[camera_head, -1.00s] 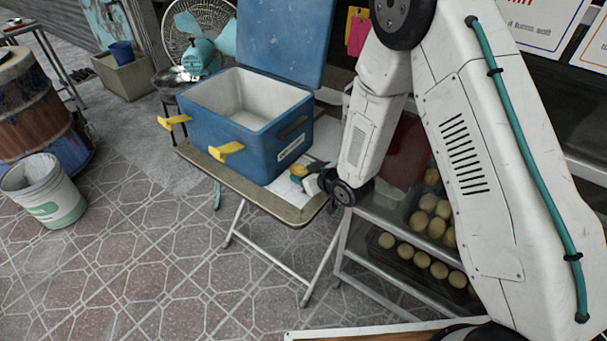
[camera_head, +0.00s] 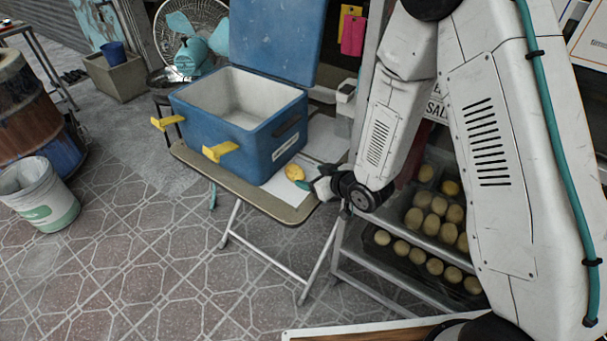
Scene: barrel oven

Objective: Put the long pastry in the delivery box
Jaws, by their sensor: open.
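The delivery box (camera_head: 228,132) is a blue cooler with a pale lining and yellow latches. It stands on the folding table with its lid (camera_head: 275,40) raised, and the part of its inside that shows is empty. A small golden pastry (camera_head: 294,172) lies on white paper to the right of the box, outside it. It looks like the long pastry, but its full shape is hard to judge. My gripper (camera_head: 312,186) is open just right of the pastry, low over the table's right end. Its fingertips are small and partly hidden, and I cannot tell whether they touch the pastry.
The folding table (camera_head: 238,192) has a narrow bare front edge. A rack with trays of round buns (camera_head: 437,212) stands right of it, under my arm. A white bucket (camera_head: 38,193) and a barrel (camera_head: 35,115) stand at left. The tiled floor in front is clear.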

